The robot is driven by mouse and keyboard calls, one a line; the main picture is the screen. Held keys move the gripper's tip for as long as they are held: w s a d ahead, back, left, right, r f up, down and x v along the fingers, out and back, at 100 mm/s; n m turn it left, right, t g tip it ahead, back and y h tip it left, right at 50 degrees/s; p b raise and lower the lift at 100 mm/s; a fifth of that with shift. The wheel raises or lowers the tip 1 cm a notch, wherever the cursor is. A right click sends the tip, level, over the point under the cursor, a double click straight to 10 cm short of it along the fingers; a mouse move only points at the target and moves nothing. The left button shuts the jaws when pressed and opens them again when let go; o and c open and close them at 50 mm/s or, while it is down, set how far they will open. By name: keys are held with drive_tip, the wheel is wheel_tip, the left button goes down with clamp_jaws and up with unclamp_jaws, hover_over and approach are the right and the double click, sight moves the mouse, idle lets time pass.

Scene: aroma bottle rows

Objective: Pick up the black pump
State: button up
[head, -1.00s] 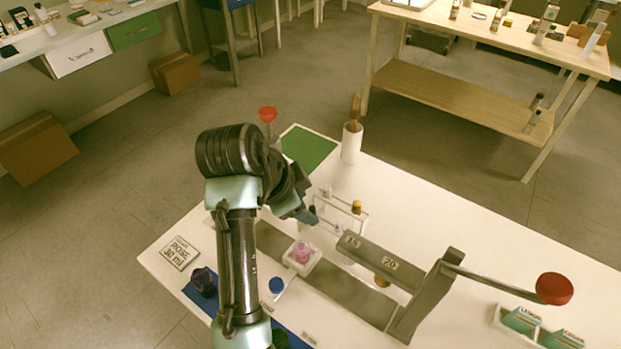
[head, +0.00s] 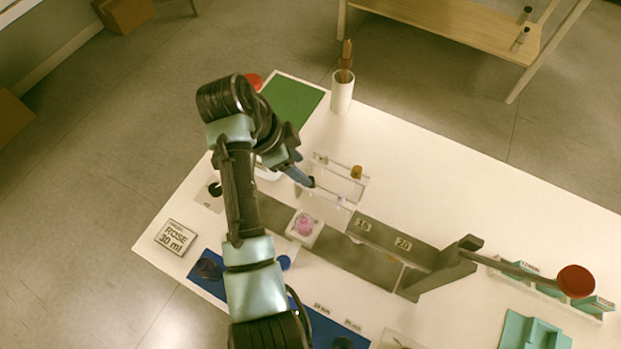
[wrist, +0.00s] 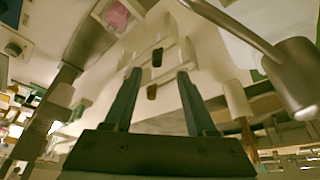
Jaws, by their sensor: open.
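The black pump (head: 312,182) shows as a small dark top at the left part of a clear rack (head: 322,157) in the head view. It also seems to show in the wrist view (wrist: 157,57) as a dark top a little beyond my fingertips. An amber-topped piece (head: 356,172) stands at the rack's right end; a brown top, likely the same piece, shows between my fingers in the wrist view (wrist: 152,91). My gripper (head: 304,180) is open and empty, right beside the black pump in the head view. Its two fingers (wrist: 159,74) are spread apart in the wrist view. I cannot tell if they touch anything.
A grey press with a long lever and red knob (head: 577,281) stands right of the rack. A pink bottle (head: 304,226) sits in a white holder in front. A white cup (head: 342,93) with brown sticks and a green mat (head: 290,105) are behind. Open table lies behind the press.

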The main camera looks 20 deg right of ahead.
sight(311, 188)
drive_tip(key=shift+s+p+x, duration=0.2)
drive_tip(key=shift+p+x, duration=0.1)
drive_tip(key=shift+x, duration=2.45)
drive_tip(key=shift+a, duration=0.2)
clamp_jaws()
